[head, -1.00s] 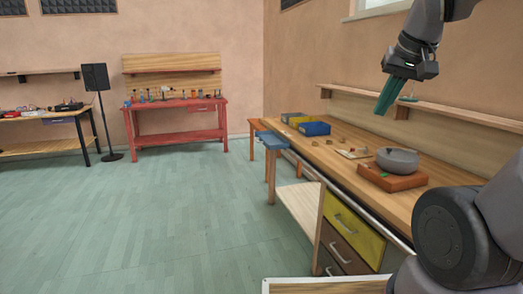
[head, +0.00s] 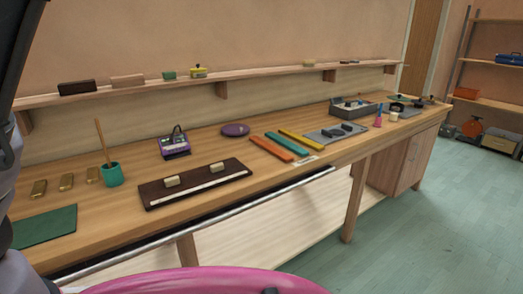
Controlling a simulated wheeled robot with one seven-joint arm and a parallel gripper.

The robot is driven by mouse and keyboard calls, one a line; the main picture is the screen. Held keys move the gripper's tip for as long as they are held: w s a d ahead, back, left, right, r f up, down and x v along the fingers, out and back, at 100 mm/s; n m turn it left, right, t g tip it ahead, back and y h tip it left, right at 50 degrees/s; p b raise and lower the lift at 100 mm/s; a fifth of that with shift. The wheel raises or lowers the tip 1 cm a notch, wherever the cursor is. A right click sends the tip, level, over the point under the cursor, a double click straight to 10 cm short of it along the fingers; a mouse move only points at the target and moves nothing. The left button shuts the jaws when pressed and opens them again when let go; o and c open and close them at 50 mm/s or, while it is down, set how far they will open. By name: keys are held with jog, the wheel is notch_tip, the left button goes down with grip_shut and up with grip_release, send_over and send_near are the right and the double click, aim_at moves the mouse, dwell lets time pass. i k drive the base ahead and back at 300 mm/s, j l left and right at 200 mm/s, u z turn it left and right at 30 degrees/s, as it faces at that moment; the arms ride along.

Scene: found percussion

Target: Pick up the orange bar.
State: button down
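The orange bar (head: 279,149) lies flat on the long wooden workbench (head: 225,205), right of the middle of the head view. A teal bar (head: 287,144) lies beside it, and a yellow bar (head: 301,139) lies beyond that, roughly parallel. All of the orange bar's top shows and nothing rests on it. My gripper is out of view; only part of my arm shows at the left edge, so its fingers and anything in them are hidden.
A dark board (head: 195,184) with two pale blocks lies left of the bars. A purple disc (head: 235,130) is behind them, and a grey mat (head: 320,137) is to the right. A metal rail (head: 230,212) runs along the bench front. A pink curved surface (head: 200,284) fills the bottom edge.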

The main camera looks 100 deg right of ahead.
aim_at(278, 153)
jog(key=z, duration=3.65)
